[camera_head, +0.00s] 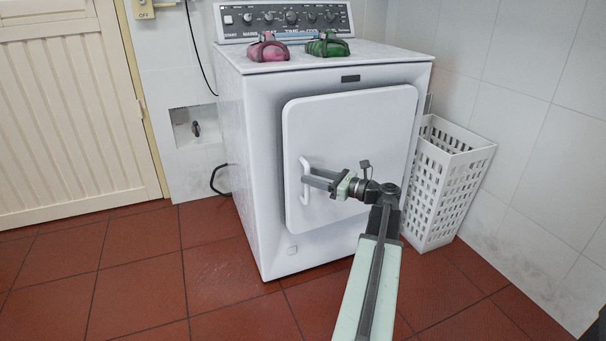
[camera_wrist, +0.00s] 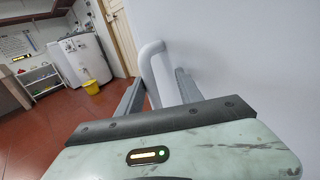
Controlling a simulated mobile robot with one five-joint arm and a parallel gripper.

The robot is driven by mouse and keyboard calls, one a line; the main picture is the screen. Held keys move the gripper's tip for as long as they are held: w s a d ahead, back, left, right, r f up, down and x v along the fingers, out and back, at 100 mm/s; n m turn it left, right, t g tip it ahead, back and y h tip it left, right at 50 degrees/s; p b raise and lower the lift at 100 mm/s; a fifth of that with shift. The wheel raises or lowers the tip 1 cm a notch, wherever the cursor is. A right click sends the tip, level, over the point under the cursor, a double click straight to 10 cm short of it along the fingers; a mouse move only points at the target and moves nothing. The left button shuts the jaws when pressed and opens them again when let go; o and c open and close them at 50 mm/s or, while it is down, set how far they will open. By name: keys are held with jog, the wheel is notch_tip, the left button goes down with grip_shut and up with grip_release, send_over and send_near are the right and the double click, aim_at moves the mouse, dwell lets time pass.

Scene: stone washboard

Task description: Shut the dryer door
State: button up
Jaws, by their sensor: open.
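The white dryer (camera_head: 256,150) stands against the back wall. Its square door (camera_head: 345,125) lies close to the dryer's front, with its edge standing out a little; I cannot tell whether it is fully closed. The white bar handle (camera_head: 304,196) is on the door's left side. My gripper (camera_head: 312,179) reaches in from the right to the handle. In the wrist view the handle (camera_wrist: 152,62) stands between the two open fingers, with the door surface (camera_wrist: 250,60) filling the right side. Contact between fingers and handle is not clear.
A pink item (camera_head: 268,48) and a green item (camera_head: 327,45) sit on top of the dryer. A white laundry basket (camera_head: 450,180) stands just right of it. The red tiled floor (camera_head: 130,270) is clear at the left. A yellow bucket (camera_wrist: 91,86) shows in the wrist view.

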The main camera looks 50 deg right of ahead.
jog(key=shift+d+v, duration=0.25)
jog(key=shift+v, duration=1.45)
jog(key=shift+s, duration=0.1)
jog(key=v, duration=0.8)
jog(key=shift+s+a, duration=0.2)
jog(key=shift+s, duration=0.05)
jog(key=shift+w, duration=0.1)
